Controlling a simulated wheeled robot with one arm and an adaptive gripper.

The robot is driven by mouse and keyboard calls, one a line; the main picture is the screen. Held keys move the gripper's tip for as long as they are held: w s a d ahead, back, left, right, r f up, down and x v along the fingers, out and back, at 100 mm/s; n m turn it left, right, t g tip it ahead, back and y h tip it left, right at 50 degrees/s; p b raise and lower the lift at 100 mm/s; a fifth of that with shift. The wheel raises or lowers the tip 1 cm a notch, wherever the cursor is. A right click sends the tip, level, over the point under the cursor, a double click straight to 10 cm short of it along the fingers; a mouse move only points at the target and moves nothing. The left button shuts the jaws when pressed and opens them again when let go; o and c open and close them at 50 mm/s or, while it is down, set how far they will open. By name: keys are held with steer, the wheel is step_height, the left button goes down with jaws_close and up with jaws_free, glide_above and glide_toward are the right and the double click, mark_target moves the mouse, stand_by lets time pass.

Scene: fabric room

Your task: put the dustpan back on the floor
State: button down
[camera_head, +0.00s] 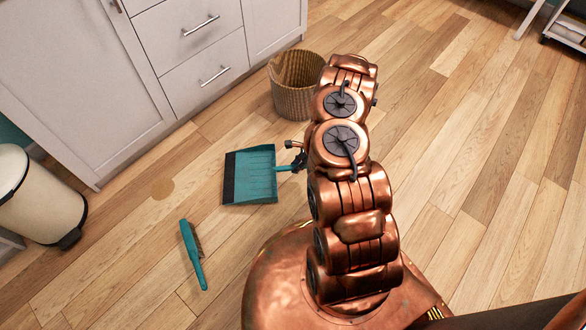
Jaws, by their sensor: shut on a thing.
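The teal dustpan (256,176) with a dark front lip shows left of my arm, its handle pointing right. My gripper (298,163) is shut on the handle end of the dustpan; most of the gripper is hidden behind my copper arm. The dustpan looks low, at or close to the wooden floor (140,255); I cannot tell whether it touches the floor.
A teal hand brush (192,255) lies on the floor at lower left. A wicker basket (291,95) stands by the white cabinets (190,50). A cream bin (38,205) stands at the left edge.

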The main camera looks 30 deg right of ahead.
steer(key=shift+w+a+f, duration=0.1)
steer(key=shift+w+f, duration=0.05)
steer(key=shift+w, duration=0.9)
step_height(320, 180, down, 4)
steer(key=shift+r+b, duration=0.25)
steer(key=shift+b, duration=0.85)
steer(key=c, duration=1)
jaws_free()
